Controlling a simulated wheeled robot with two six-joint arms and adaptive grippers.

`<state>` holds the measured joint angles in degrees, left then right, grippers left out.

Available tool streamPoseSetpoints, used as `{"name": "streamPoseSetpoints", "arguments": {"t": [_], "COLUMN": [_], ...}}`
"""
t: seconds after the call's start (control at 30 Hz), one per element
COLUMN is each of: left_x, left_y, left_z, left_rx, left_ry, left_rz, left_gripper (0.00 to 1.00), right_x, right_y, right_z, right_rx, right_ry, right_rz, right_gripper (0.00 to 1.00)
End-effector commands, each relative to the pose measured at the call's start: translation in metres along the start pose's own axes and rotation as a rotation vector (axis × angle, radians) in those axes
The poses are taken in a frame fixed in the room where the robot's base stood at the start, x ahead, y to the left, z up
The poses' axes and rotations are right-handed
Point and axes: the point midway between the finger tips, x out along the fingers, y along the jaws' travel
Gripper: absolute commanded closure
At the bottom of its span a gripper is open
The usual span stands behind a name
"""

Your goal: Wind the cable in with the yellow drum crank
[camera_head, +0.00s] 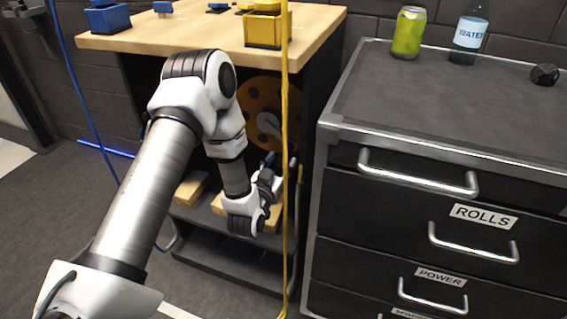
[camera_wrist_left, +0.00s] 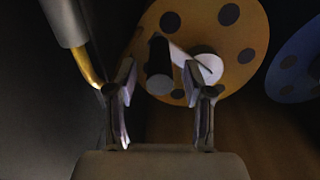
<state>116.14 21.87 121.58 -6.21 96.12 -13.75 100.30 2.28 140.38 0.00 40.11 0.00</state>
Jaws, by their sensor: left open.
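The yellow drum (camera_head: 258,92), a disc with dark round holes, is inside the bench's open front, partly hidden by my left arm. In the left wrist view the yellow drum (camera_wrist_left: 236,75) carries a pale hub with a crank arm and a dark crank handle (camera_wrist_left: 158,68). My left gripper (camera_head: 278,165) is in front of the drum. In the wrist view the left gripper (camera_wrist_left: 162,88) is open, and the handle appears between its fingertips. I cannot tell whether they touch it. The yellow cable (camera_head: 285,130) hangs past the bench front. My right gripper is out of view.
A blue drum (camera_wrist_left: 297,65) is right of the yellow one. A yellow block (camera_head: 267,30) and a blue block (camera_head: 107,18) sit on the wooden bench top (camera_head: 190,32). A blue cable (camera_head: 80,100) hangs at left. A dark drawer cabinet (camera_head: 430,130) stands close on the right.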

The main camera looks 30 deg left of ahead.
Motion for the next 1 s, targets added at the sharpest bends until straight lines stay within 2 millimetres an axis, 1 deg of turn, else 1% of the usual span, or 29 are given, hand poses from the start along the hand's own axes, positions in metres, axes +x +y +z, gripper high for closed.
{"name": "streamPoseSetpoints", "arguments": {"t": [0.03, 0.13, 0.37, 0.4, 0.47, 0.5, 0.53, 0.83, 1.0], "left_x": [0.008, 0.017, 0.019, 0.019, 0.019, 0.019, 0.019, 0.021, 0.028], "left_y": [0.000, 0.000, 0.000, 0.000, 0.000, 0.000, 0.000, 0.001, 0.002], "left_z": [0.002, 0.001, 0.001, 0.001, 0.001, 0.001, 0.001, 0.001, 0.003], "left_rx": [0.001, 0.001, 0.001, 0.001, 0.001, 0.001, 0.001, 0.008, 0.048], "left_ry": [0.002, 0.000, -0.002, -0.002, -0.002, -0.002, -0.002, -0.001, 0.000], "left_rz": [0.000, 0.000, 0.001, 0.001, 0.001, 0.001, 0.001, 0.001, 0.002], "left_gripper": [0.48, 0.48, 0.48, 0.55, 0.77, 0.91, 1.00, 1.00, 1.00], "right_x": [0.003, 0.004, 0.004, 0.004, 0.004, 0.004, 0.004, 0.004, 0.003], "right_y": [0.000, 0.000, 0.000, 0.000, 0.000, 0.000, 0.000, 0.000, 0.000], "right_z": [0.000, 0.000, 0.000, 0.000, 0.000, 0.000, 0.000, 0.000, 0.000], "right_rx": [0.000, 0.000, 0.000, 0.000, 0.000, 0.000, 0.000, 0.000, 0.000], "right_ry": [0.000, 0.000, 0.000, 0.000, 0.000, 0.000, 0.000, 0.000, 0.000], "right_rz": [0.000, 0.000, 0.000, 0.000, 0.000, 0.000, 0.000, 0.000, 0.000], "right_gripper": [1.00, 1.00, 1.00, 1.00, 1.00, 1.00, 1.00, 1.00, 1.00]}}
